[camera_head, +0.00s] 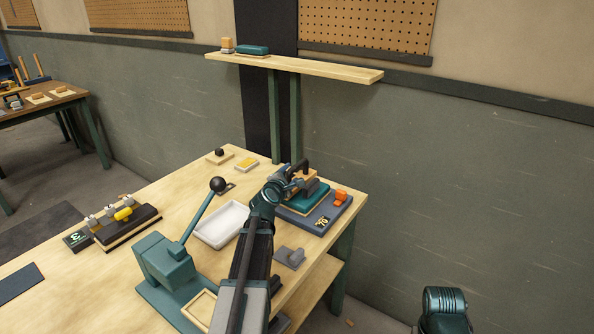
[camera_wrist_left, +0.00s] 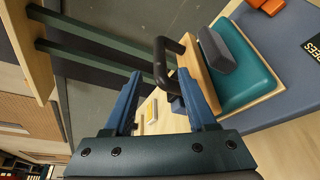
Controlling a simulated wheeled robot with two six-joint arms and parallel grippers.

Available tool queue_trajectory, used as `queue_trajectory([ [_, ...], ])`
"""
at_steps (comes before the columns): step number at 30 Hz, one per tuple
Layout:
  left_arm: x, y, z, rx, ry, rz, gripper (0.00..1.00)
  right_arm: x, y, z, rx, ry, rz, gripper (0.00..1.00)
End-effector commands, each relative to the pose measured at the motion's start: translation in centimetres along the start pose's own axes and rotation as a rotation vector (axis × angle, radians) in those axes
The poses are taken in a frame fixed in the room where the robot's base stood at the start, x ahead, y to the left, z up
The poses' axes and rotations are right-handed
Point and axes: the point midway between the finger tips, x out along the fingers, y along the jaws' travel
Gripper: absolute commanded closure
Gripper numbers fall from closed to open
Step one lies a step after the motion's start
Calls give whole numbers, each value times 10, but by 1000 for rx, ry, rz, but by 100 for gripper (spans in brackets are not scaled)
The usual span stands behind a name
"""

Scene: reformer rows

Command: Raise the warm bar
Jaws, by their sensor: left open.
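A device with a blue-grey base (camera_head: 322,219), a teal pad (camera_head: 304,203) and a wooden plate stands at the table's far right corner. A dark bent bar handle (camera_wrist_left: 164,62) rises from the plate's edge; it also shows in the head view (camera_head: 301,164). I cannot tell by its look whether this bar is warm. My left gripper (camera_wrist_left: 160,78) is open, with its blue fingers on either side of the handle's lower part in the wrist view. I see no grip on it. In the head view my left gripper (camera_head: 285,180) partly hides the device. My right gripper is out of view.
A teal lever press (camera_head: 165,262) with a black-knobbed lever stands left of my left arm. A white tray (camera_head: 221,224) lies between them. A wooden shelf (camera_head: 325,69) overhangs behind.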

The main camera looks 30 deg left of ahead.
Motion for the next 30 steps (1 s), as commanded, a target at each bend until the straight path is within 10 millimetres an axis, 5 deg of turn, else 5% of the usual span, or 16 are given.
queue_trajectory([
  [3,31,-1,-1,1,-1,-1,43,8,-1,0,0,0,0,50],
  [12,74,-1,0,2,-1,-2,43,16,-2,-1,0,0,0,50],
  [27,84,0,0,1,0,-1,43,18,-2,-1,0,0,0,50],
  [30,84,0,0,1,0,-1,59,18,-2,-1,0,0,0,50],
])
